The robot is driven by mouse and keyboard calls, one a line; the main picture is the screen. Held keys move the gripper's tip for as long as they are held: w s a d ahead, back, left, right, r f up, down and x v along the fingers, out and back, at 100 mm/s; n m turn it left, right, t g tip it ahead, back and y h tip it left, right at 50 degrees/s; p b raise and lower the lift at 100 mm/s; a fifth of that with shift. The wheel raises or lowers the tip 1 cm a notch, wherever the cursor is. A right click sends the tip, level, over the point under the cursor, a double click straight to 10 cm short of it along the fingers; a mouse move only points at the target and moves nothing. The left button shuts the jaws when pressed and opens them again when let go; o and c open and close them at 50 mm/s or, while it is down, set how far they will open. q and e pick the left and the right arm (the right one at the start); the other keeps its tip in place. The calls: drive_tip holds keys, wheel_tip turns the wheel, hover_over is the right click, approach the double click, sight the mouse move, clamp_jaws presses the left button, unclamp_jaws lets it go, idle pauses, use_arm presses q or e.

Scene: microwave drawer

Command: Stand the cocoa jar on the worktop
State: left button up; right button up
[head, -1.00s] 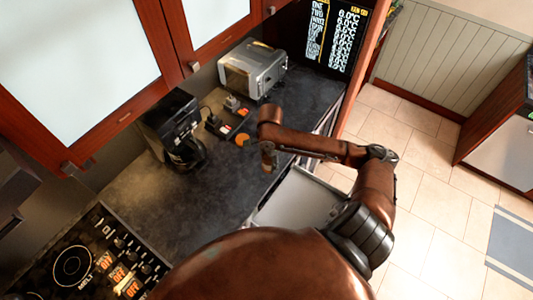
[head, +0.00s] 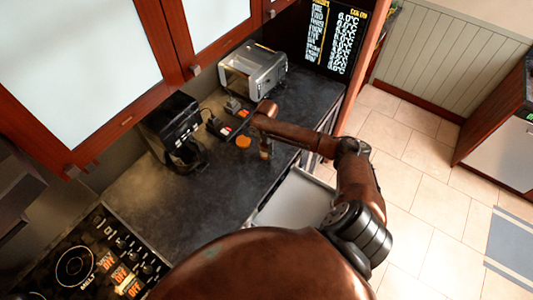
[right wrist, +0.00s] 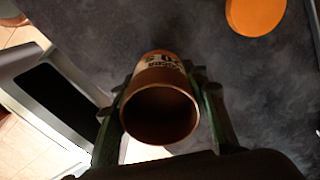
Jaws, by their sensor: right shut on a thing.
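The cocoa jar (right wrist: 160,100) is a brown cylinder with a pale lettered label. In the right wrist view its dark round end faces the camera. My right gripper (right wrist: 168,88) is shut on it, one finger on each side. In the head view my right gripper (head: 265,150) is over the front part of the dark worktop (head: 215,205), just right of an orange disc (head: 243,142). I cannot tell whether the jar touches the worktop. My left gripper is not in view.
The orange disc also shows in the right wrist view (right wrist: 256,14). A black coffee machine (head: 172,128) and a silver toaster-like appliance (head: 252,70) stand at the back. An open drawer (head: 295,198) juts out in front. A hob (head: 80,262) is at lower left. The worktop's middle is clear.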

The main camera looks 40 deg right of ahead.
drive_tip(key=shift+f, duration=1.2)
drive_tip(key=shift+f, duration=0.1)
drive_tip(key=o, duration=1.4)
wheel_tip(320, 180, up, 12)
drive_tip(key=shift+b, duration=0.45)
